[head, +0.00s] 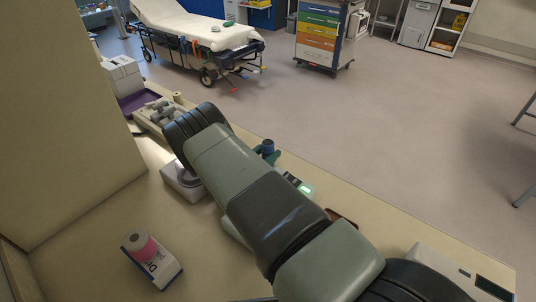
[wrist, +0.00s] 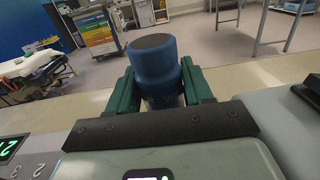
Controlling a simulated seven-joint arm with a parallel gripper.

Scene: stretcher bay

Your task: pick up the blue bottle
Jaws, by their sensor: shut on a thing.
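The blue bottle (wrist: 155,68) stands between the green fingers of my gripper (wrist: 153,88) in the wrist view. It has a dark cap-like top and a blue body. The fingers touch it on both sides and are shut on it. In the head view the top of the blue bottle (head: 267,146) shows beside my arm, near the far edge of the counter, with a green finger next to it. My arm hides the rest of the bottle, and I cannot tell whether its base touches the counter.
A grey device (head: 455,270) sits at the right. A stretcher (head: 195,30) and drawer cart (head: 320,35) stand beyond.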

